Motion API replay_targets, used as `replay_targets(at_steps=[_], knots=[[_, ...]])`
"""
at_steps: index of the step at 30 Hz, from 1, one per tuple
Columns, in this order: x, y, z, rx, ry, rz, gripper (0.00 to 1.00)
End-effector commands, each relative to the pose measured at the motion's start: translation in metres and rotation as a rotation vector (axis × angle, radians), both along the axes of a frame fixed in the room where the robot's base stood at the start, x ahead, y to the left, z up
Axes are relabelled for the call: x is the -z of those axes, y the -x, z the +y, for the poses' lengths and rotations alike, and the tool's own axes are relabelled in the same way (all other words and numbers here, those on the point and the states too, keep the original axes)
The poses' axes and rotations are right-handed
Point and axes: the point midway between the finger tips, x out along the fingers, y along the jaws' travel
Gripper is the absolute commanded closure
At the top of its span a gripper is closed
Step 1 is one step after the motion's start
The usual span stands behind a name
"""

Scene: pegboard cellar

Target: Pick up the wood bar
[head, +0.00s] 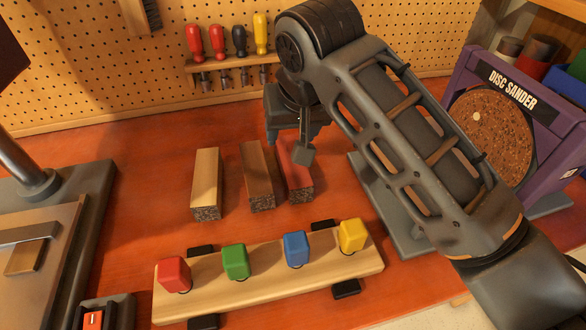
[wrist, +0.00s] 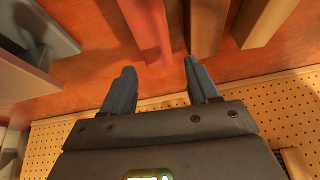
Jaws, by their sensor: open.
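Three bars lie side by side on the red-orange bench top: a light tan wood bar (head: 207,180) at left, a darker brown bar (head: 257,175) in the middle and a reddish bar (head: 298,178) at right. My gripper (head: 289,142) is open and empty over the far end of the reddish bar, partly hiding it. In the wrist view the two fingers (wrist: 160,68) are spread apart, with the end of the reddish bar (wrist: 150,28) near the gap. The brown bar (wrist: 206,25) and tan bar (wrist: 262,20) show to its right there.
A wooden board with red, green, blue and yellow blocks (head: 270,283) lies in front of the bars. A disc sander (head: 500,125) stands at right, a grey machine base (head: 85,215) at left. Screwdrivers (head: 225,42) hang on the pegboard (head: 90,70) behind. Bench left of the tan bar is clear.

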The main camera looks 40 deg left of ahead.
Motion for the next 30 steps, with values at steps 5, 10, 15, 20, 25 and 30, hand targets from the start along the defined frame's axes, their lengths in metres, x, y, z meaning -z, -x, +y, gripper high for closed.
replay_targets(at_steps=[5,10,15,20,25,30], knots=[[-0.003,-0.005,-0.002,-0.02,0.068,-0.012,0.4],[0.011,-0.009,0.002,-0.02,0.072,-0.011,0.4],[0.026,-0.012,0.006,-0.019,0.071,-0.012,0.4],[0.048,-0.014,0.012,-0.02,0.071,-0.012,0.4],[0.065,-0.018,0.018,-0.021,0.069,-0.013,0.4],[0.069,-0.019,0.02,-0.021,0.067,-0.013,0.4]])
